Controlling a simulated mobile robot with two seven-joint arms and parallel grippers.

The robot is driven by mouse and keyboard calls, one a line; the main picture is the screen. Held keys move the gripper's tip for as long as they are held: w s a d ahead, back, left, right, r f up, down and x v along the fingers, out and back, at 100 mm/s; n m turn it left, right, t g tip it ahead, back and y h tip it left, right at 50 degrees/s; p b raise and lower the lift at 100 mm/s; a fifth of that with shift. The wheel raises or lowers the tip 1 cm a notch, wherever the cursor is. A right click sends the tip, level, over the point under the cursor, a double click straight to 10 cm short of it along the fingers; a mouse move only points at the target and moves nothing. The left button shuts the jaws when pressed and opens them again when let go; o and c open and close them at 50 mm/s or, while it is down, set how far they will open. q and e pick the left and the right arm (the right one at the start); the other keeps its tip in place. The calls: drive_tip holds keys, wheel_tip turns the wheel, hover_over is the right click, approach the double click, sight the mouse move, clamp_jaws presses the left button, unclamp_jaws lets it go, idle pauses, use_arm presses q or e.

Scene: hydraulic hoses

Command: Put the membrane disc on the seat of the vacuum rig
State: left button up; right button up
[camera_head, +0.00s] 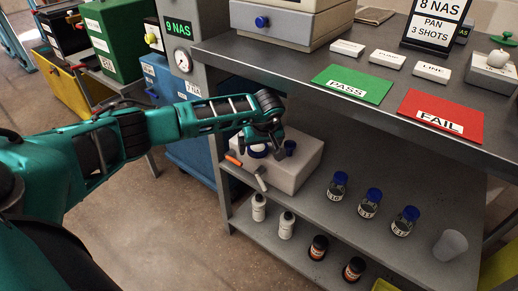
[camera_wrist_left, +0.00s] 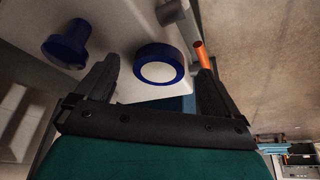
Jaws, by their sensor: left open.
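The vacuum rig appears to be the pale box (camera_head: 302,167) on the lower shelf. On it are a round blue ring (camera_wrist_left: 161,52) with a flat white face (camera_wrist_left: 158,72) and a dark blue funnel-like cup (camera_wrist_left: 66,47), which also shows in the head view (camera_head: 290,147). I cannot tell whether the white face is the membrane disc or a bare seat. My left gripper (camera_head: 263,143) is open above the box. In the left wrist view its fingers (camera_wrist_left: 158,66) appear on either side of the ring, with no visible contact. My right gripper is not in view.
An orange-handled tool (camera_head: 233,160) and a white tool (camera_head: 261,179) lie beside the box. White bottles (camera_head: 259,208), blue-capped jars (camera_head: 370,203) and brown bottles (camera_head: 318,247) stand on the shelves. The counter (camera_head: 300,72) overhangs them, carrying green PASS (camera_head: 352,84) and red FAIL (camera_head: 441,115) mats.

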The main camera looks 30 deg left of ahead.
use_arm(q)
drive_tip(key=shift+w+a+f, duration=0.25)
drive_tip(key=shift+w+f, duration=0.05)
drive_tip(key=shift+f, duration=0.25)
drive_tip(key=c, duration=1.1)
